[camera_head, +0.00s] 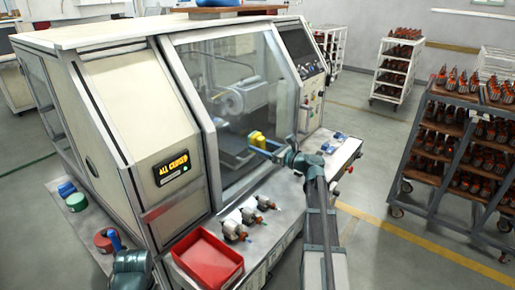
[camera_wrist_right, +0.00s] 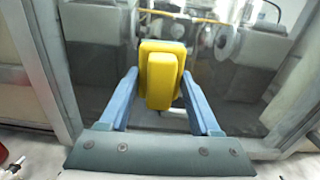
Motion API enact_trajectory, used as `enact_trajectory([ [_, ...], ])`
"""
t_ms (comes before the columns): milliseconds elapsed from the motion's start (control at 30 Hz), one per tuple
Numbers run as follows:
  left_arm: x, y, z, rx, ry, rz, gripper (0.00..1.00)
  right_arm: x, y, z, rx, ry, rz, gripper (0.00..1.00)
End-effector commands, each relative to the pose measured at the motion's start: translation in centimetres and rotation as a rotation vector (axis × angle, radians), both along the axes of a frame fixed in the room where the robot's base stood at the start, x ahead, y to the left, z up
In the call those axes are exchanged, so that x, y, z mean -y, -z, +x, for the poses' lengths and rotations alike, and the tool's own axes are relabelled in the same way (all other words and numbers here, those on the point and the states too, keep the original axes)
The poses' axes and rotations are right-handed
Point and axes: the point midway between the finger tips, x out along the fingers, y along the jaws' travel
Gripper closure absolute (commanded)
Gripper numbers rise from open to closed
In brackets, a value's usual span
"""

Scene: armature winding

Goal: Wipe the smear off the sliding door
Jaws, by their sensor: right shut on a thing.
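The sliding door (camera_head: 230,110) is a large clear pane in a pale frame on the front of the machine. My right gripper (camera_head: 268,146) is in front of the pane, with its blue fingers shut on a yellow sponge (camera_head: 256,138). In the right wrist view the sponge (camera_wrist_right: 160,75) sits between the fingertips, over the glass (camera_wrist_right: 110,50). I cannot tell whether it touches the glass. I cannot make out a smear on the pane. My left gripper (camera_head: 114,240) shows only as a blue finger by a teal wrist at the lower left; its jaw opening cannot be told.
A ledge below the door holds a red tray (camera_head: 207,260) and several small motor parts (camera_head: 248,216). Blue and red items (camera_head: 335,140) lie on its right end. A loaded rack (camera_head: 460,140) stands at right on open floor.

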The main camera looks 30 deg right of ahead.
Motion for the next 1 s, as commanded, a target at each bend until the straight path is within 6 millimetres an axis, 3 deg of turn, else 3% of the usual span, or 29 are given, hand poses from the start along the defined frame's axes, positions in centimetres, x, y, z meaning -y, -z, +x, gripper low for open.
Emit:
enact_trajectory([
  [200, 0.0, 0.0, 0.0, 0.0, 0.0, 0.0, 0.5, 1.8, 0.0, 0.7, 0.0, 0.002, 0.0, 1.0],
  [533, 0.0, 0.0, 0.0, 0.0, 0.0, 0.0, 0.5, 2.3, 0.0, 0.9, 0.0, 0.002, 0.0, 1.0],
  [1000, 0.0, 0.0, 0.0, 0.0, 0.0, 0.0, 0.5, 5.3, 0.0, 2.4, 0.0, 0.001, 0.0, 1.0],
])
